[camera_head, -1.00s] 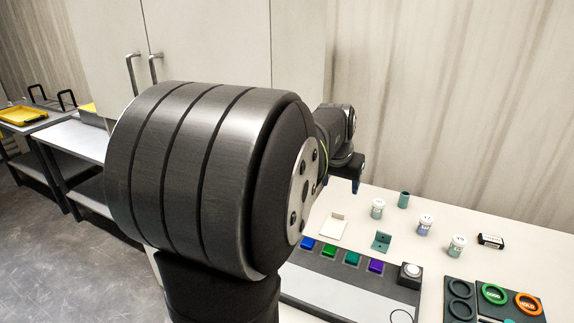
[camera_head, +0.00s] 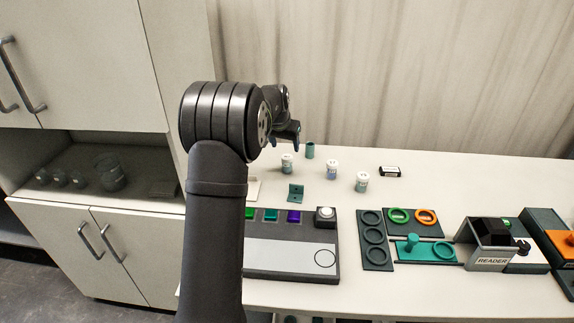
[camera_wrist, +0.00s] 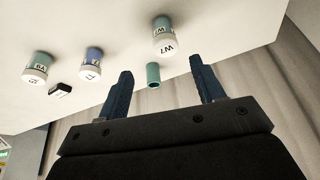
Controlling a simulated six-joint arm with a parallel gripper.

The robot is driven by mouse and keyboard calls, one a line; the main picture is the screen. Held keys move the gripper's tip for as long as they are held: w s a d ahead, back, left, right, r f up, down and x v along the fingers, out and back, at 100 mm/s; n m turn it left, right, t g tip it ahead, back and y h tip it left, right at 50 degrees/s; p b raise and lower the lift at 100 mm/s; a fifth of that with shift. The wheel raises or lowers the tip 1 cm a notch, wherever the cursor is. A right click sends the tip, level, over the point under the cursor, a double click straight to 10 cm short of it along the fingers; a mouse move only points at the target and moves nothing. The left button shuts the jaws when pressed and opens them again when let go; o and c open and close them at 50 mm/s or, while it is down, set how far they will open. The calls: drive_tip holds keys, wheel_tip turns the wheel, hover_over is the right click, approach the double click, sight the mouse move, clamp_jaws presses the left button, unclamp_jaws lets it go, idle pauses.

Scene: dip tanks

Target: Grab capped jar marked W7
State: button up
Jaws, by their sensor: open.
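The capped jar marked W7 (camera_wrist: 165,38) has a white cap and a greenish body; its mark reads in the wrist view. It stands upright on the pale worktop, and it appears to be the leftmost jar (camera_head: 287,163) in the head view. My gripper (camera_head: 285,139) is open and empty, above and behind that jar. In the wrist view my gripper's two dark blue fingers (camera_wrist: 160,68) are spread apart, with the W7 jar beyond the tips, clear of them.
A small teal cylinder (camera_head: 310,150) stands close behind W7. Two other white-capped jars (camera_head: 332,170) (camera_head: 362,181) and a black labelled block (camera_head: 390,171) stand to the right. A teal bracket (camera_head: 296,192) and a button panel (camera_head: 290,257) lie in front.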

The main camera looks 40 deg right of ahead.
sight(288, 158)
drive_tip(key=x, duration=0.7)
drive_tip(key=shift+w+d+f, duration=0.1)
drive_tip(key=shift+w+f, duration=0.05)
drive_tip(key=shift+f, duration=0.2)
drive_tip(key=shift+w+x, duration=0.2)
drive_tip(key=shift+x, duration=1.1)
drive_tip(key=shift+w+x, duration=0.15)
drive_tip(key=shift+x, duration=1.15)
drive_tip(key=shift+r, duration=0.1)
drive_tip(key=shift+c, duration=0.2)
drive_tip(key=c, duration=1)
